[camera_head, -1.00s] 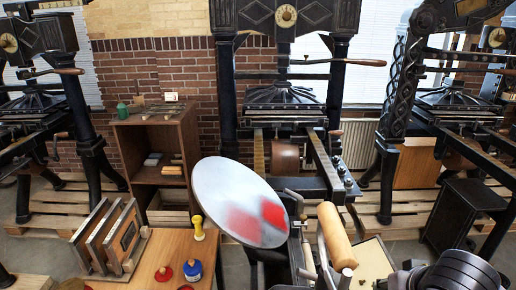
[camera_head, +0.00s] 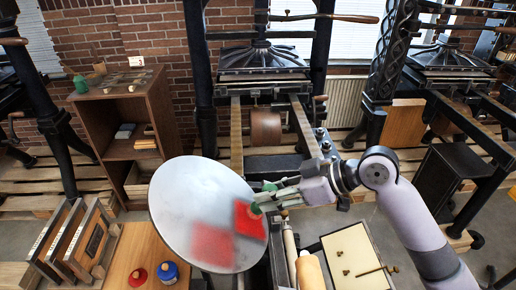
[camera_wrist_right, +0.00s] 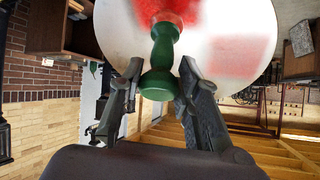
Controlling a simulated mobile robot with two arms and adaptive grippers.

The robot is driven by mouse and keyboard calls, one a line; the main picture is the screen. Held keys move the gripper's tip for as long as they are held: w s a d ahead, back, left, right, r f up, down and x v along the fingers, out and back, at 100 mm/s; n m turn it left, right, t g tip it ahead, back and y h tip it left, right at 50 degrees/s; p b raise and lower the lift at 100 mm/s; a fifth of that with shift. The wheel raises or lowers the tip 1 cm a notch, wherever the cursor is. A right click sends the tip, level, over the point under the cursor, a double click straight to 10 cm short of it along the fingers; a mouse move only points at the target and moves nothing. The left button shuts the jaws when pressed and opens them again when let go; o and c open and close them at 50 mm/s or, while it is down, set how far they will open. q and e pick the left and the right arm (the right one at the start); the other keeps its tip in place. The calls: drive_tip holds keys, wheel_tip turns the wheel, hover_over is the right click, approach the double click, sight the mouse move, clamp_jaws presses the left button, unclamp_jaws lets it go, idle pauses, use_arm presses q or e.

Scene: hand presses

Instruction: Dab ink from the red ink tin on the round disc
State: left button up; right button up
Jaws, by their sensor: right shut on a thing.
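The round disc (camera_head: 190,200) is pale grey and tilted, with a bright red patch (camera_head: 250,222) and a blurrier red patch (camera_head: 211,246). My right gripper (camera_head: 262,203) is shut on a green-handled dabber (camera_wrist_right: 160,60), held at the disc's right part. The dabber's red end overlaps the disc (camera_wrist_right: 230,30) in the wrist view; I cannot tell whether it touches. The red ink tin (camera_head: 137,275) stands on the wooden table at the lower left, beside a blue tin (camera_head: 168,272). My left gripper is not in view.
Wooden frames (camera_head: 72,240) stand upright in a rack left of the tins. A wooden roller (camera_head: 308,272) and a cream tray (camera_head: 352,255) lie right of the disc. A black press (camera_head: 262,62) stands behind it, and a wooden shelf (camera_head: 130,120) stands behind left.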

drive_tip(key=a+r+n, duration=0.1)
drive_tip(key=r, duration=0.1)
drive_tip(key=a+r+g+y+p, duration=0.1)
drive_tip(key=r, duration=0.1)
drive_tip(key=w+a+r+n+g+y, duration=0.1)
drive_tip(key=r, duration=0.2)
drive_tip(key=shift+w+r+n, duration=0.1)
drive_tip(key=shift+n, duration=0.2)
use_arm(q)
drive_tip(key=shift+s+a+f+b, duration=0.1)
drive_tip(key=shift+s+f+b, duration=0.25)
drive_tip(key=shift+b, duration=0.85)
use_arm(e)
drive_tip(key=shift+g+y, duration=0.3)
drive_tip(key=a+f, duration=0.2)
drive_tip(key=f, duration=0.1)
drive_tip(key=a+f, duration=0.1)
drive_tip(key=shift+w+a+f, duration=0.25)
use_arm(q)
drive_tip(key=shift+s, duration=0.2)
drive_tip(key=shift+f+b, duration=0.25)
drive_tip(key=shift+b, duration=0.05)
use_arm(e)
drive_tip(key=shift+s+a+f, duration=0.1)
drive_tip(key=shift+a+f, duration=0.15)
drive_tip(key=shift+f, duration=0.15)
